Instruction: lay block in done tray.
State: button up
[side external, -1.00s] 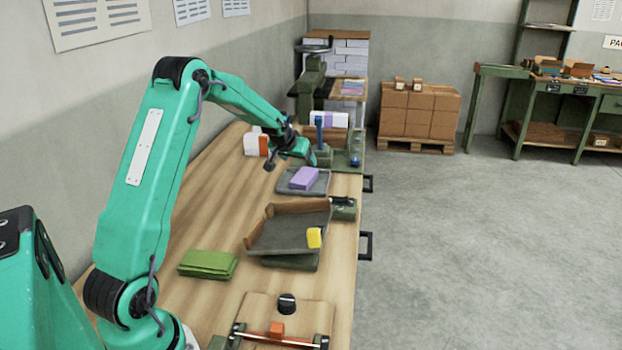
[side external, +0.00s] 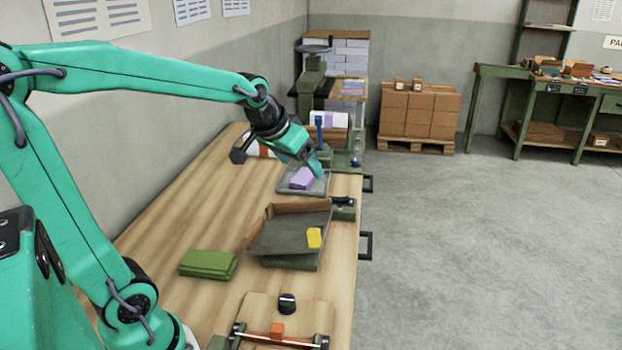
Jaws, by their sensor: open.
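A purple block (side external: 302,178) lies in a small flat grey tray (side external: 318,188) near the middle of the bench. My gripper (side external: 279,165) is open with nothing seen between its fingers. It is over the tray area; its teal finger shows just right of the block's upper end, and its dark finger is to the left. I cannot tell whether it touches the block. A larger tray with brown walls and a dark floor (side external: 280,238) sits closer to the camera. No done label is readable.
A green folded stack (side external: 208,264) lies at the near left of the bench. A board with a black knob (side external: 287,303) is at the near edge. A green press (side external: 311,75) and a blue-handled tool (side external: 319,130) stand at the far end. Bare wood (side external: 195,205) lies left of the trays.

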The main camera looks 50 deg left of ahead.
jog(key=s+d+f+m, duration=0.1)
jog(key=s+d, duration=0.3)
jog(key=s, duration=0.3)
jog(key=s+d+f+m+h, duration=0.1)
jog(key=s+d, duration=0.3)
jog(key=s, duration=0.4)
jog(key=shift+s+g, duration=0.3)
jog(key=shift+g, duration=0.1)
